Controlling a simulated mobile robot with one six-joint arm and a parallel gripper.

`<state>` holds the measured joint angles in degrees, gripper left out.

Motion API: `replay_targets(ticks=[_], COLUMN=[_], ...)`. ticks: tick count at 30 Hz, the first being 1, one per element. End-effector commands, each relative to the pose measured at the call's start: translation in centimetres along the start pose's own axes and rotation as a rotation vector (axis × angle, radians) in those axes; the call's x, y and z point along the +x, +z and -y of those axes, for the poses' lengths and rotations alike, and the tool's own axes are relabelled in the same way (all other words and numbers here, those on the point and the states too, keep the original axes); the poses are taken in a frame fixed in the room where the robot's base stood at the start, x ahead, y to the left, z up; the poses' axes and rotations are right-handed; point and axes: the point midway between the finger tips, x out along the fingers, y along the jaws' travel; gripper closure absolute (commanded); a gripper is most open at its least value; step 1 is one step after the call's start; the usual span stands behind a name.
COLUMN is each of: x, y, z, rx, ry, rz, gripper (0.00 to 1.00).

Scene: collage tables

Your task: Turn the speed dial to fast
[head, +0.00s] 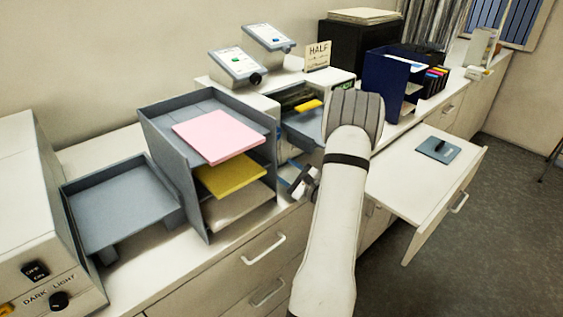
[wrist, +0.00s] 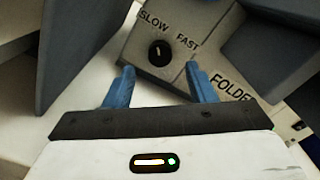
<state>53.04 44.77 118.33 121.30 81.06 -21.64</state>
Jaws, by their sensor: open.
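The speed dial (wrist: 159,53) is a small black knob with a pale pointer mark, on a light grey panel lettered SLOW on its left, FAST on its right and FOLDER (wrist: 231,90) below right. The mark points roughly up in the picture, between the two words. In the wrist view my gripper (wrist: 162,82) is open and empty. Its two blue fingers stand apart below the dial, with no contact visible. In the head view my gripper (head: 303,181) is by the counter's front edge, partly hidden by my arm. The speed dial is hidden there.
A grey paper rack (head: 154,130) with pink, yellow and pale sheets stands left of my gripper. Another machine with a DARK/LIGHT knob (head: 59,301) is at the far left. Two tilted control panels (head: 235,65) stand behind. An open drawer (head: 400,190) juts out at right.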

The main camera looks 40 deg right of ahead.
Motion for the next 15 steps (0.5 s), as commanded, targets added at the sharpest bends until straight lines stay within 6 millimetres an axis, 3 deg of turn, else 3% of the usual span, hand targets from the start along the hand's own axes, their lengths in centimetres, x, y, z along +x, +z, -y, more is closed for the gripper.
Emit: replay_targets(ticks=[6,15], x=[3.4,4.6], y=[0.3,0.0], z=[0.1,0.0], rx=[0.001,0.001], ry=[0.003,0.001], rz=[0.002,0.000], gripper=[0.49,0.49])
